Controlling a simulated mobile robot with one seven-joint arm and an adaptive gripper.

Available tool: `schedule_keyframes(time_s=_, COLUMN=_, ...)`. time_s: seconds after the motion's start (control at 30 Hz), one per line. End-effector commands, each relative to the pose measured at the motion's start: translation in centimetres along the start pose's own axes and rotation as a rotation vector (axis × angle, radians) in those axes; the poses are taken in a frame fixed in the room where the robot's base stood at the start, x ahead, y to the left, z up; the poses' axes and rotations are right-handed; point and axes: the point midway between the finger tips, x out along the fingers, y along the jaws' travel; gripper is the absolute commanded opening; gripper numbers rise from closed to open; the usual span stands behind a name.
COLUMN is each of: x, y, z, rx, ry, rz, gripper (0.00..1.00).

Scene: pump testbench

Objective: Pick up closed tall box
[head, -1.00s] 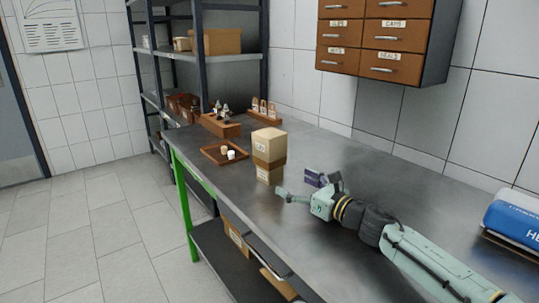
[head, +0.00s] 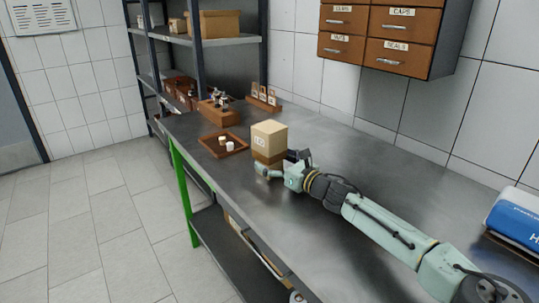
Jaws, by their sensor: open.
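The closed tall box (head: 269,138) stands upright on the metal bench, cream on top with a brown band below and a small label on its front. My gripper (head: 281,164) is at its lower right side with the fingers apart. One finger is in front of the box's base and the other is at its right side. The fingers hide the lowest part of the box. I cannot tell whether they touch it.
A brown tray (head: 223,146) with small white pieces lies left of the box. Wooden holders (head: 219,112) stand behind it. A blue-and-white package (head: 517,218) is at the right. Drawers (head: 385,34) hang above.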

Motion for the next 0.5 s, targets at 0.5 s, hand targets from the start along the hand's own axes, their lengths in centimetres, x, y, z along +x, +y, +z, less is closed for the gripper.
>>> schedule_keyframes(time_s=0.5, x=2.0, y=0.0, z=0.0, rx=-0.001, ry=0.000, rz=-0.001, gripper=0.79)
